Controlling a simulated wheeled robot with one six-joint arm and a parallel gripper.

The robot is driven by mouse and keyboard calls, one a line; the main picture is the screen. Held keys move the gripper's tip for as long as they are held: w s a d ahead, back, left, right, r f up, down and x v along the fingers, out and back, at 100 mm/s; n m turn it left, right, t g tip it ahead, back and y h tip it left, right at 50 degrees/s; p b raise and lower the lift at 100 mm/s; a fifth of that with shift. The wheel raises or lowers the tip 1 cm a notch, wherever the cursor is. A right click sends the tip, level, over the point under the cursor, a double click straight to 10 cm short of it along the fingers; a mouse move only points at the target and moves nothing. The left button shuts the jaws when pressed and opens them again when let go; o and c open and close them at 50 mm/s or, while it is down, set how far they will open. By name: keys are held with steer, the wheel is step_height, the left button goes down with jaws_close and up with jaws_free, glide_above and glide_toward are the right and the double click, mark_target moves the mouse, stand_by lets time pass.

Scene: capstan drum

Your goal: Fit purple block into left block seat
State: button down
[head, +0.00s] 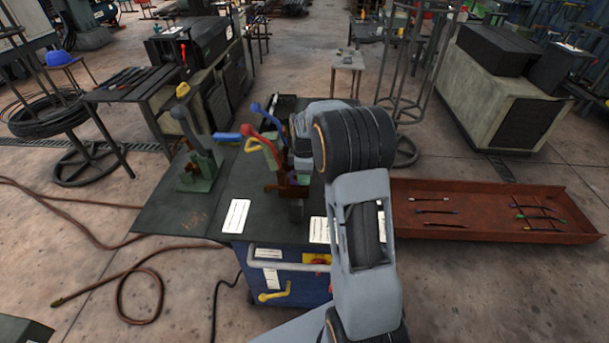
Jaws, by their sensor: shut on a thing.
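My arm rises through the middle of the head view and bends left over the dark bench top (200,205). My gripper (300,160) is at its end, small and partly hidden among the machine parts. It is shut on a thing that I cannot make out. I cannot pick out the purple block or the left block seat. A machine (285,165) with green, brown and dark parts stands just left of my gripper. Red, blue and yellow levers stick up from it. Whether my gripper touches it I cannot tell.
A green stand with a grey lever (198,160) is on the bench's left. White sheets (236,215) lie at the front edge. A rust-red tray (480,192) with several thin coloured pieces is at right. A brown hose (150,290) lies on the floor at left.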

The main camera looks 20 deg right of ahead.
steer(key=shift+f, duration=0.2)
steer(key=shift+f, duration=0.1)
steer(key=c, duration=0.7)
jaws_free()
step_height(320, 180, up, 12)
steer(key=s+a+m+t, duration=0.1)
steer(key=s+a+m, duration=0.2)
steer(key=s, duration=0.4)
steer(key=s+a+m+t, duration=0.1)
steer(key=s+a+m, duration=0.3)
steer(key=s, duration=0.3)
steer(key=s+a+m+t, duration=0.1)
steer(key=s+a+m, duration=0.3)
steer(key=s, duration=0.4)
steer(key=shift+s+f+m+t, duration=0.15)
steer(key=shift+m+t, duration=0.15)
steer(key=shift+m, duration=0.3)
